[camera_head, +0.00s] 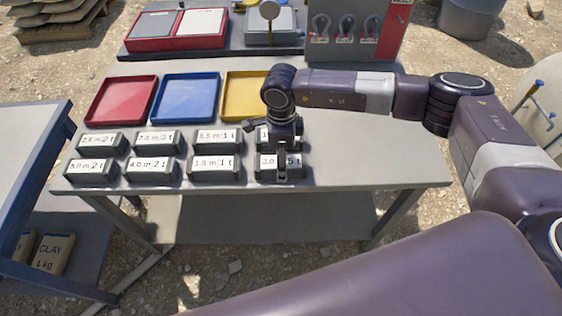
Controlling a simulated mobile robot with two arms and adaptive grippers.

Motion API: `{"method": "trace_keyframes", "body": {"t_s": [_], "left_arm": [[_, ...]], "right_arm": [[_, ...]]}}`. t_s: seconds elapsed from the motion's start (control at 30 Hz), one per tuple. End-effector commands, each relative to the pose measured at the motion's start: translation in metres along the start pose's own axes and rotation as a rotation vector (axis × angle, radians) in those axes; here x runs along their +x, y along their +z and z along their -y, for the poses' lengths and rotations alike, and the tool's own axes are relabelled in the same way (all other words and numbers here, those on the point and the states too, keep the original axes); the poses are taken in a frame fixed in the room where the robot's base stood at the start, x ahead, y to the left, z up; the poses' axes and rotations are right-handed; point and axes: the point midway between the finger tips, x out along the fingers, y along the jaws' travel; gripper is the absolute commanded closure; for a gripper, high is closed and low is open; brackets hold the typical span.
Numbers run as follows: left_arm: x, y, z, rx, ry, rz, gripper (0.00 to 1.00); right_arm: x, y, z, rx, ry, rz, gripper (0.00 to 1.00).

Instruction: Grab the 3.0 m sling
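Several dark blocks with white labels stand in two rows on the grey table. The front-right block (267,174) has a label whose left part reads "3.0"; its middle is hidden by my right gripper (282,168). The front-left block (91,172) appears to read "3.0 m 2 t". Other front labels look like "4.0 m 2 t" (152,171) and "1.5 m 1 t" (215,171). My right gripper points down over the front-right block, in front of its label. Whether its fingers are apart or closed on the block is unclear. My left gripper is not in view.
Red (121,101), blue (186,98) and yellow (246,96) trays lie behind the blocks. The back-right block is mostly hidden by my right gripper. A rack with hanging shackles (346,28) stands behind. The table's right part (375,160) is clear.

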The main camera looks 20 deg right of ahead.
Motion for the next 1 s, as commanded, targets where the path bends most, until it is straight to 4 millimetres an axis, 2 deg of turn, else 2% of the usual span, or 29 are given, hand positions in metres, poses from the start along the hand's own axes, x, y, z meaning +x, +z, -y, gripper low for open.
{"method": "trace_keyframes", "body": {"t_s": [0.1,0.33,0.83,1.0], "left_arm": [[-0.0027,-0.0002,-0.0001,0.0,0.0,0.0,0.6],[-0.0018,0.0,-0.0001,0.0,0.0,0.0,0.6],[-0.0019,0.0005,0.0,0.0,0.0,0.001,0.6],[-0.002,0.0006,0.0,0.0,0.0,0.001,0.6]], "right_arm": [[0.0083,0.0001,-0.0009,-0.001,0.002,-0.001,0.36],[0.0098,0.0004,-0.0006,-0.002,0.001,0.001,0.37],[0.0093,0.0003,-0.0006,-0.001,0.001,0.001,0.92],[0.0085,0.0007,-0.0001,-0.001,0.0,0.002,0.93]]}}
